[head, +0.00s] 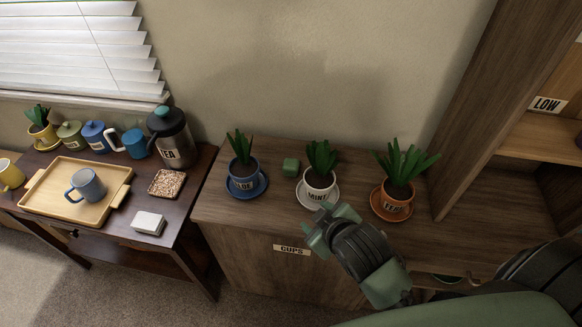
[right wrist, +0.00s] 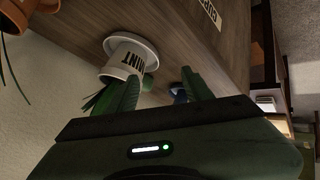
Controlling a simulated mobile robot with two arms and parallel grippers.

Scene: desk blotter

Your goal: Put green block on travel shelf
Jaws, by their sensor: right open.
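The small green block (head: 291,166) stands on the wooden cabinet top, behind and between the blue pot and the white MINT pot. My right gripper (head: 326,224) is open and empty, in front of the MINT pot and apart from the block in the head view. In the right wrist view its two fingers (right wrist: 162,92) are spread, and a small green shape between them, probably the green block (right wrist: 148,83), shows beyond. No label reading travel is visible; a shelf (head: 548,136) at the right carries a LOW label. My left gripper is not in view.
Plants in a blue pot (head: 244,179), the white MINT pot (head: 319,183) and an orange pot (head: 396,201) stand on saucers along the cabinet. A tall wooden upright (head: 490,95) separates them from the shelves. A side table at left holds a tray (head: 118,194), mugs and a flask (head: 172,140).

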